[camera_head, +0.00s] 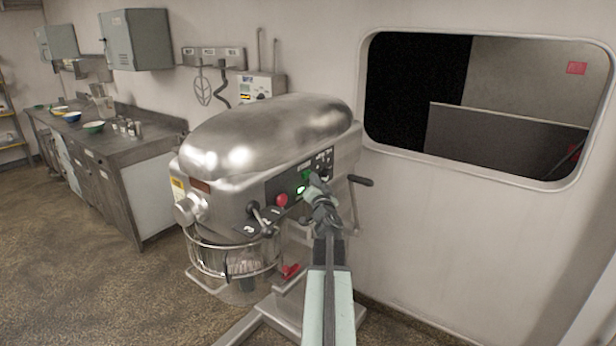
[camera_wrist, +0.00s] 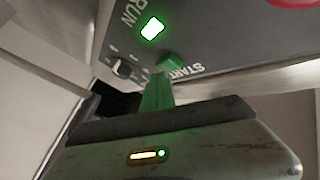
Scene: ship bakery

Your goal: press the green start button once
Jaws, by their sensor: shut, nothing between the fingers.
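The green start button (camera_wrist: 172,61) sits beside the START label on the dark control panel (camera_wrist: 215,45) of the large steel mixer. In the head view the button (camera_head: 306,175) shows just left of my gripper (camera_head: 314,181). My gripper (camera_wrist: 157,88) is shut and empty, its narrow fingertips tinted green. The tips are right by the button; I cannot tell whether they touch it. The RUN lamp (camera_wrist: 152,28) glows bright green beside the button. It also shows lit in the head view (camera_head: 301,189).
A red stop knob (camera_head: 282,200) and a black-knobbed lever (camera_head: 257,209) stand left of the button. The mixer's steel head (camera_head: 265,130) rises above the panel. A dark handle (camera_head: 360,181) juts out at right. A counter (camera_head: 110,145) with bowls is far left.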

